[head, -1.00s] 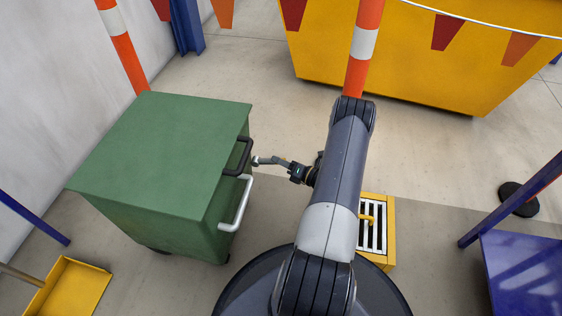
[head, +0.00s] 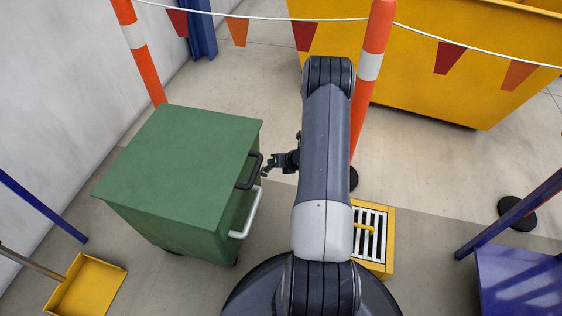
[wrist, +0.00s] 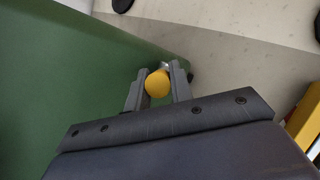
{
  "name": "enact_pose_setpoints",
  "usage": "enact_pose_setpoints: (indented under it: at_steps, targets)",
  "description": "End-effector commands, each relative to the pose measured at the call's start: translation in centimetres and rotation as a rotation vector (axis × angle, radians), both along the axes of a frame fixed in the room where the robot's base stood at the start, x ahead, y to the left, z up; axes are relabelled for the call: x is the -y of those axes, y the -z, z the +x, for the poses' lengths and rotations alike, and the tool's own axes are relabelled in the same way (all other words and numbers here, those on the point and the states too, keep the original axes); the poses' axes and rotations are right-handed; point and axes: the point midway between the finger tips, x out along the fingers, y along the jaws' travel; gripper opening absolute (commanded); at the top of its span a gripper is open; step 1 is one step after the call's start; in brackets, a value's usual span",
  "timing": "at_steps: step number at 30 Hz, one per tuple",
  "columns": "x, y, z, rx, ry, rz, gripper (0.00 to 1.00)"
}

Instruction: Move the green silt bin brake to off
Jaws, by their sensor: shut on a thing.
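The green silt bin (head: 185,165) stands on the floor left of my arm, with a black handle (head: 250,172) and a white handle (head: 247,215) on its right side. My gripper (head: 266,170) is beside that right side, close to the black handle. In the wrist view, my gripper (wrist: 157,78) is shut on a round yellow knob (wrist: 157,84) beside the green bin (wrist: 60,75). The knob appears to be the end of the brake lever; the rest of the lever is mostly hidden by the fingers. Brake markings cannot be made out.
A yellow-framed floor grate (head: 388,235) lies right of my arm. Orange-and-white posts (head: 370,65) carry bunting behind, before a large yellow skip (head: 430,75). A yellow tray (head: 92,287) lies at lower left, and a blue structure (head: 520,275) stands at right.

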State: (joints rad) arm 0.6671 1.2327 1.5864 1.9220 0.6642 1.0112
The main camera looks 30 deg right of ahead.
Motion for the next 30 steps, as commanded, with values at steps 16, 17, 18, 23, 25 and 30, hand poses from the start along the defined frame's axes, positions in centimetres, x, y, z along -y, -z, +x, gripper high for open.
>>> enact_pose_setpoints:
  at_steps: [16,17,18,23,25,30]
  targets:
    - [-0.92,-0.70,1.19,-0.122,0.000,-0.112,0.00]
    - [-0.92,-0.69,1.19,-0.123,0.000,-0.112,0.00]
    - [-0.91,-0.70,1.20,-0.124,0.001,-0.113,0.00]
    - [-0.90,-0.68,1.20,-0.123,0.000,-0.114,0.00]
    - [-0.89,-0.69,1.21,-0.123,0.000,-0.114,0.00]
    - [-0.90,-0.70,1.20,-0.123,0.000,-0.114,0.30]
